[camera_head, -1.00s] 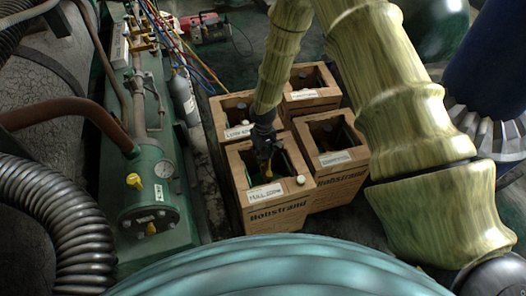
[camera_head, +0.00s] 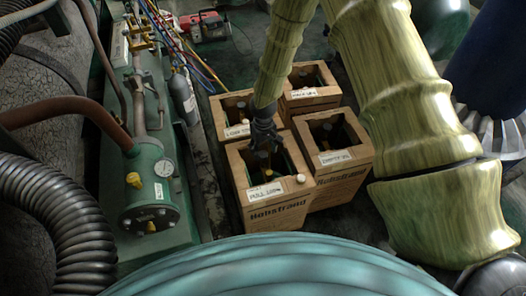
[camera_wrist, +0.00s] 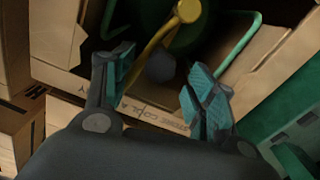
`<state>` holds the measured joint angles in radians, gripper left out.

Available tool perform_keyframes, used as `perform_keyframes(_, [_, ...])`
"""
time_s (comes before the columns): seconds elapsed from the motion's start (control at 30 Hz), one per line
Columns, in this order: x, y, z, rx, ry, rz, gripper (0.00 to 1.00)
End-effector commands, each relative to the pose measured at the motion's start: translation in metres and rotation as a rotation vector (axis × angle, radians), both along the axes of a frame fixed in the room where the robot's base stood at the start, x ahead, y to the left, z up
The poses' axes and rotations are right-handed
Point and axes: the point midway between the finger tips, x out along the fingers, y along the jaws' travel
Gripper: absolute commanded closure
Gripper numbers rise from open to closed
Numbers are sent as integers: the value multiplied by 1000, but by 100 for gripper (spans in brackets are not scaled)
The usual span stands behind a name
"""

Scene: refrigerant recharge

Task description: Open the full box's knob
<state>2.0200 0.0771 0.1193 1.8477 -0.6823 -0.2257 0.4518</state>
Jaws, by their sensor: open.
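The front-left cardboard box, whose label appears to read "FULL", is the full box (camera_head: 278,214). Its top is open and its inside is dark. My gripper (camera_head: 265,150) points down into this opening. In the wrist view, my gripper (camera_wrist: 158,70) is open, with teal-padded fingers apart. A dark rounded piece (camera_wrist: 160,67), possibly the knob, shows between the fingertips with no clear grip on it. A yellow bar (camera_wrist: 160,35) with a round end runs just above it. The fingers and wrist hide much of the box's inside in the head view.
Three similar open boxes stand close by: one behind (camera_head: 232,131), one at right (camera_head: 343,178), one at back right (camera_head: 312,98). A green machine (camera_head: 150,190) with a gauge stands left.

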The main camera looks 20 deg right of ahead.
Motion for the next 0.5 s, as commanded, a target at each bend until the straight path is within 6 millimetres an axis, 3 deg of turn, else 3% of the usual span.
perform_keyframes(0.5, [1,0,78,1,-3,-2,43])
